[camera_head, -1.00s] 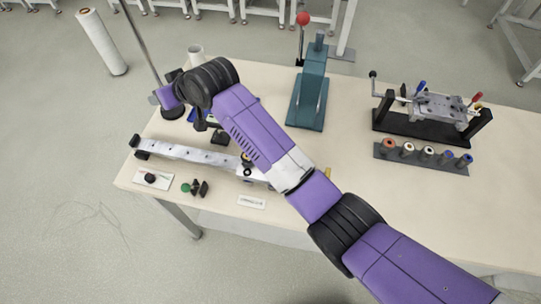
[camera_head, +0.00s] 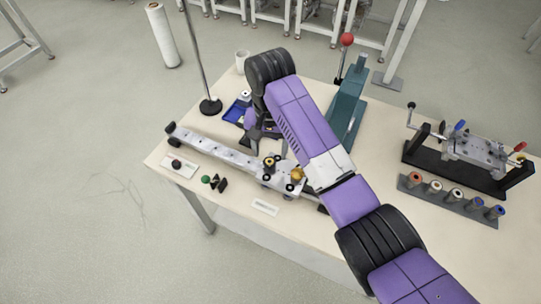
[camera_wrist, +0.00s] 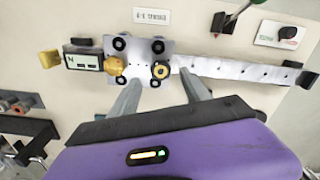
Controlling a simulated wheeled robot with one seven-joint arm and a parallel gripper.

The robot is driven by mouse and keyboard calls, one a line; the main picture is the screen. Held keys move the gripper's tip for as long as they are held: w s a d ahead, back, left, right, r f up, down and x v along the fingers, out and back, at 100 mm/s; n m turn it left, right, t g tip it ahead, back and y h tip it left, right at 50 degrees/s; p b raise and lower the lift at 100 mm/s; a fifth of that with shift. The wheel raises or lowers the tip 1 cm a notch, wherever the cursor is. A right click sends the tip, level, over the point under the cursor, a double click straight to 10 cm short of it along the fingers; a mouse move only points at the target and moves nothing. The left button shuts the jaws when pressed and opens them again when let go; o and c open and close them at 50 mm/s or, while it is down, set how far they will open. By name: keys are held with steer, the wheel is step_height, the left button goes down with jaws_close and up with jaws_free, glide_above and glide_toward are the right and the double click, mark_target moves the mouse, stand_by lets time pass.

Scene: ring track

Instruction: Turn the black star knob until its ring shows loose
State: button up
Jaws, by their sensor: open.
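The black star knob (camera_wrist: 160,70) sits on a pale metal carriage plate, with a yellow ring showing around its dark centre. It also appears small in the head view (camera_head: 269,161). My gripper (camera_wrist: 161,78) is open, its two fingers either side of the knob in the wrist view. I cannot tell whether the fingers touch it or how high they are above it. A gold knob (camera_wrist: 114,66) sits beside it on the plate, just left of the left finger. The carriage plate (camera_wrist: 142,47) has several black rollers at its corners.
A pale rail (camera_head: 217,148) runs left from the carriage. A black switch knob (camera_wrist: 288,32) stands on a white plate. A small display box (camera_wrist: 84,60) is beside the gold knob. A teal press (camera_head: 345,110) and a clamp fixture (camera_head: 475,152) stand to the right.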

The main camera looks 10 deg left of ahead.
mark_target(270, 162)
steer(key=shift+f, duration=1.95)
jaws_close()
